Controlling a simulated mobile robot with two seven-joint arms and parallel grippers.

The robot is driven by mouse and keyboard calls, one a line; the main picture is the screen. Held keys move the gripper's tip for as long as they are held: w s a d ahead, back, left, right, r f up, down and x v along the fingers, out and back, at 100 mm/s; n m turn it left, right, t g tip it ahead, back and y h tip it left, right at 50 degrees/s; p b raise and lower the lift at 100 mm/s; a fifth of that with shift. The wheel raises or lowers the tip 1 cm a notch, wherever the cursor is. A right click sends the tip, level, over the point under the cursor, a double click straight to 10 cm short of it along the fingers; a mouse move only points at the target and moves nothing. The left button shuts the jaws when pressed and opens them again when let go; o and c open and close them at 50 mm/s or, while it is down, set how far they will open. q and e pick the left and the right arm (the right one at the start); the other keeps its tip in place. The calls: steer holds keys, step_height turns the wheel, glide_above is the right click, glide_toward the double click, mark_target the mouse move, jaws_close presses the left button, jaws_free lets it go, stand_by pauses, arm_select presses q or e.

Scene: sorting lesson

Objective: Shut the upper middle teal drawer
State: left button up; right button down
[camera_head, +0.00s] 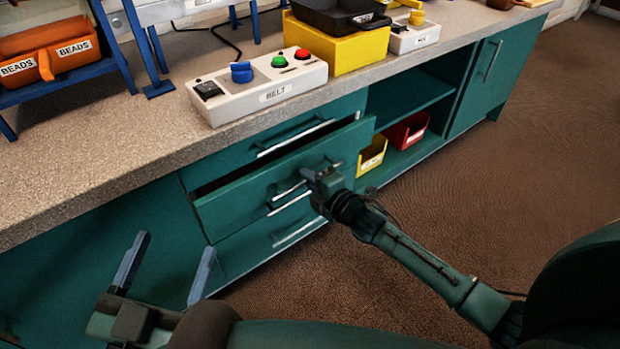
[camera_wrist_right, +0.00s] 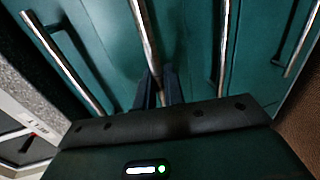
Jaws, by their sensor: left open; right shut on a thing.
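The upper middle teal drawer (camera_head: 245,202) stands partly pulled out of the cabinet under the counter, with a dark gap behind its front's top edge. My right gripper (camera_head: 308,176) is at the drawer front, shut on its metal handle (camera_head: 284,192). In the right wrist view the handle (camera_wrist_right: 143,32) runs down between the fingers (camera_wrist_right: 153,92) of my right gripper. The gripper hides part of the handle. My left gripper (camera_head: 176,245) is open and empty at the lower left, apart from the drawer.
The top drawer's handle (camera_head: 295,137) is just above, and a lower drawer's handle (camera_head: 298,233) is below. A yellow bin (camera_head: 371,158) and a red bin (camera_head: 408,131) sit on the open shelf at right. The BELT control box (camera_head: 258,88) stands on the counter. Brown floor (camera_head: 480,190) is clear at right.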

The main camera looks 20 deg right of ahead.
steer(key=x, duration=0.4)
steer(key=shift+r+b, duration=0.35)
steer(key=shift+r, duration=0.05)
arm_select(q)
steer(key=shift+d+r, duration=0.1)
arm_select(e)
steer(key=shift+w+r, duration=0.15)
steer(key=shift+w, duration=0.05)
steer(key=c, duration=1.6)
jaws_free()
steer(key=shift+w+a, duration=0.1)
steer(key=shift+a, duration=0.05)
arm_select(q)
steer(key=shift+w, duration=0.1)
steer(key=p, duration=0.2)
steer(key=y+p, duration=0.1)
steer(key=p, duration=0.1)
steer(key=shift+s+a+f+m+p, duration=0.2)
steer(key=shift+s+a+m+p, duration=0.1)
steer(key=shift+a+m, duration=0.1)
arm_select(e)
glide_toward(299, 168)
steer(key=v, duration=0.2)
steer(key=shift+s+d+f, duration=0.2)
steer(key=shift+s+d, duration=0.05)
